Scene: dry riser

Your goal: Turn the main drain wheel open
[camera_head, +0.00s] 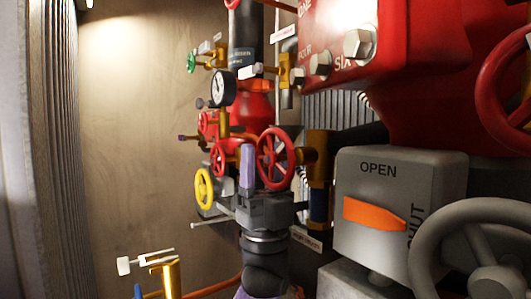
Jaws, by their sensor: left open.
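A red handwheel (277,158) on a brass valve (318,165) is in the middle of the head view. A small label (306,240) hangs below that valve; its text is too small to read surely, so I cannot confirm this is the main drain wheel. My left gripper (258,174) rises from the bottom centre and is open. One purple finger stands upright just in front of the wheel's left rim; the other finger is not clearly visible. I cannot tell whether the finger touches the rim. My right gripper is out of view.
A grey box marked OPEN and SHUT with an orange pointer (374,214) and a large grey handwheel (480,250) stand at right. A yellow handwheel (204,188), a gauge (223,88) and small red wheels are left of my gripper. A brass fitting (164,277) is lower left.

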